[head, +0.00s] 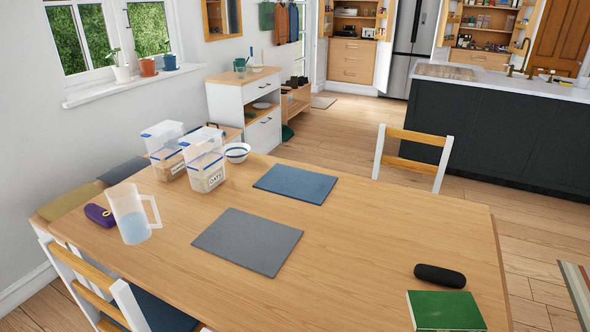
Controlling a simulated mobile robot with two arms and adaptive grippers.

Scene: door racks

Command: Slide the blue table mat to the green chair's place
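The blue table mat (295,184) lies flat on the wooden table (370,240), near its far edge and left of the far chair (411,155). That chair has a white frame and a wooden top rail; its seat is hidden. A chair (90,285) with a dark blue seat stands at the near left. Along the left side are an olive seat (66,200) and a dark grey seat (122,170). I cannot tell which chair is the green one. Neither of my grippers is in view.
A grey mat (248,242) lies mid-table, nearer than the blue mat. A black case (440,276) and green book (445,311) lie right. The table's centre right is clear.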

